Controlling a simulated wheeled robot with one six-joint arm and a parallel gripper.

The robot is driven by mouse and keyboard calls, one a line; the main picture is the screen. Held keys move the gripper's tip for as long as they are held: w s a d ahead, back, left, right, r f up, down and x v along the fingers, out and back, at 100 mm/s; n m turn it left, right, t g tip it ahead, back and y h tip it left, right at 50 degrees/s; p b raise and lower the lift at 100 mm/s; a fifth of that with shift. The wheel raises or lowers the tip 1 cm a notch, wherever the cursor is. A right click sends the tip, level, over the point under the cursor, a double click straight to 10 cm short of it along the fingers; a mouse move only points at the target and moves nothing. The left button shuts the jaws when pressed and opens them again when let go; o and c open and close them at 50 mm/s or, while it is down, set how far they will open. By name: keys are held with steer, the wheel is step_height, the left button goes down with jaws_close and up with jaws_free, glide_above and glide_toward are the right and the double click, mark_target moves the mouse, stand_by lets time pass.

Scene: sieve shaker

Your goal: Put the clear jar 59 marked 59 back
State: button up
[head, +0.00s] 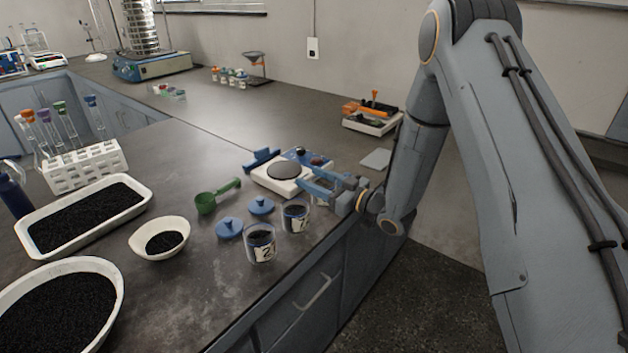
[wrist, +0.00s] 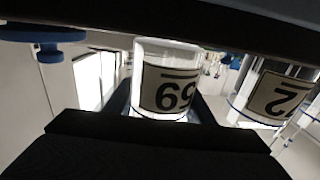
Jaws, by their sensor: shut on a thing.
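The clear jar 59 (wrist: 165,50) stands out in the wrist view with its 59 label upside down. My gripper (head: 322,188) is shut on it, beside the white balance (head: 283,180) near the counter's front edge. In the head view the jar is mostly hidden by my fingers. Its contents and whether it touches the counter cannot be told. In the wrist view, my dark fingers sit on either side of the jar's lower part in the picture.
Two dark-filled jars, one marked 2 (head: 262,245) and one (head: 295,217) seemingly marked 7, stand left of my gripper. Two blue lids (head: 229,228) (head: 261,206) and a green scoop (head: 217,196) lie nearby. A grey flat plate (head: 376,159) lies right of the balance.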

steer(key=shift+f, duration=0.25)
steer(key=shift+f, duration=0.1)
steer(key=o, duration=1.2)
